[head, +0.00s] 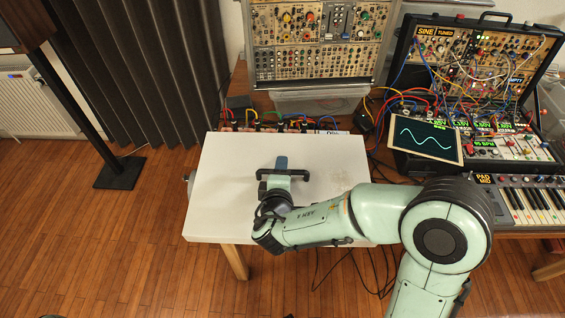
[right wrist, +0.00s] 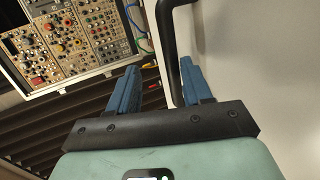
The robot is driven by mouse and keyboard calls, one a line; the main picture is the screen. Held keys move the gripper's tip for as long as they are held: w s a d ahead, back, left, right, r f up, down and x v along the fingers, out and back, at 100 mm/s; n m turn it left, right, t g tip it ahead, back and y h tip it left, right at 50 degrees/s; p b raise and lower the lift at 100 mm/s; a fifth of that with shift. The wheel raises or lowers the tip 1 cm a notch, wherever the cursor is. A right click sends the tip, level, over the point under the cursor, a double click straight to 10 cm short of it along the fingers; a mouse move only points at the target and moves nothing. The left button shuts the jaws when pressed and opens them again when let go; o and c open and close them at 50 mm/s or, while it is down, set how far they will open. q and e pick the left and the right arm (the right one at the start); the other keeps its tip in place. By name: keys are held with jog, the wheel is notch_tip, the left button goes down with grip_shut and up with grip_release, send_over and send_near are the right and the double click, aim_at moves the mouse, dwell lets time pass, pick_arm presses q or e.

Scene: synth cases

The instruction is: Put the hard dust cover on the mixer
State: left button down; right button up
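The hard dust cover (head: 230,190) is a white, flat-topped lid in the head view, with a black bar handle (head: 301,173) on top. In the right wrist view its white face (right wrist: 250,60) fills the right side. My right gripper (head: 281,165) is at the handle. In the right wrist view its blue fingers (right wrist: 162,80) stand apart with the black handle (right wrist: 166,45) between them, nearer the right finger; contact is unclear. The mixer is mostly or wholly hidden by the cover; a strip with coloured plugs (head: 283,126) shows along the cover's back edge. My left gripper is out of view.
A modular synth rack (head: 315,45) on a clear bin (head: 320,102) stands behind. To the right are a patched synth case (head: 480,50), a tilted screen (head: 428,138) and a keyboard (head: 530,200). Cables hang close to the cover's right side. Floor at left is open around a stand base (head: 120,173).

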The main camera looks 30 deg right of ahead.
jog(key=v, duration=0.6)
jog(key=shift+s+a+r, duration=0.2)
jog(key=shift+s+r, duration=0.05)
jog(key=shift+s, duration=0.05)
jog(key=o, duration=1)
jog(key=v, duration=1.3)
jog(key=shift+a+b, duration=0.15)
jog(key=shift+b, duration=0.2)
jog(key=shift+s, duration=0.1)
